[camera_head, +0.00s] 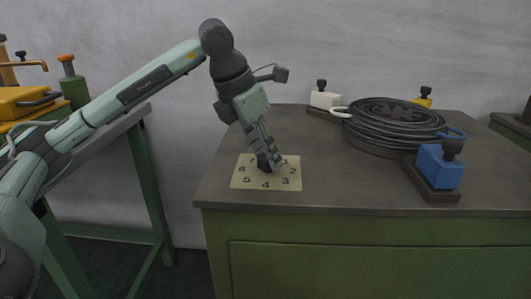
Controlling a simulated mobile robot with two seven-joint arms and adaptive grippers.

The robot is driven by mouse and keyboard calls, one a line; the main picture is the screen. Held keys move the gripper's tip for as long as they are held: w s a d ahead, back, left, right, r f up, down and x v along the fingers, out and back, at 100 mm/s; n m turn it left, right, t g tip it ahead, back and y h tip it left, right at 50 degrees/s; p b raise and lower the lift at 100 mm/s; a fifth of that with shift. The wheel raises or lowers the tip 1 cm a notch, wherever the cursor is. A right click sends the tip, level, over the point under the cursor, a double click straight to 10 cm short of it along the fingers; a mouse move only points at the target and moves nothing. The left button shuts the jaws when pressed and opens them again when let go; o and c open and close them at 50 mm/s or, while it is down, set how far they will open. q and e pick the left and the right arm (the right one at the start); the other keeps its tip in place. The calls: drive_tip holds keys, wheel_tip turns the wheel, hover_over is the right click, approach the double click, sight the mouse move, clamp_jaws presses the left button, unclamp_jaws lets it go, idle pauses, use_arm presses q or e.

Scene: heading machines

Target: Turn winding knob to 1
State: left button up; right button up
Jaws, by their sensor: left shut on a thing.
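The winding knob (264,164) is a small dark knob in the middle of a pale yellow dial plate (242,180). The plate lies flat near the left front corner of the dark cabinet top. The digits 2, 3, 4, 5 and 6 can be read around its front and sides; the gripper hides part of the far side. My left gripper (270,162) reaches down from above with its fingers shut on the knob. Which digit the knob points to cannot be told. My right gripper is not in view.
On the cabinet top (330,190) lie a coil of black cable (390,125), a blue block with a black knob (440,168), and a white block (324,99) behind. A green-legged bench (140,160) with a yellow case (25,102) stands at left.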

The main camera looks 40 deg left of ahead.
use_arm(q)
drive_tip(key=shift+a+m+g+h, duration=0.1)
drive_tip(key=shift+m+g+h, duration=0.25)
drive_tip(key=shift+m, duration=0.85)
drive_tip(key=shift+m+h, duration=0.35)
drive_tip(key=shift+m, duration=0.45)
drive_tip(key=shift+w+m, duration=0.1)
drive_tip(key=shift+m, duration=0.3)
drive_tip(key=shift+m+g+h+p, duration=0.4)
drive_tip(key=shift+m+g, duration=0.05)
drive_tip(key=shift+m, duration=0.45)
drive_tip(key=shift+a+m, duration=0.1)
drive_tip(key=shift+m, duration=0.6)
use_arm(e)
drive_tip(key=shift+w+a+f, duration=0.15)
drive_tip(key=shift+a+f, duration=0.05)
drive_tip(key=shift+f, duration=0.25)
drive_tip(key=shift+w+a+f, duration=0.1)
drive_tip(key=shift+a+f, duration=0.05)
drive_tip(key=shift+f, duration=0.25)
use_arm(q)
drive_tip(key=shift+g, duration=0.3)
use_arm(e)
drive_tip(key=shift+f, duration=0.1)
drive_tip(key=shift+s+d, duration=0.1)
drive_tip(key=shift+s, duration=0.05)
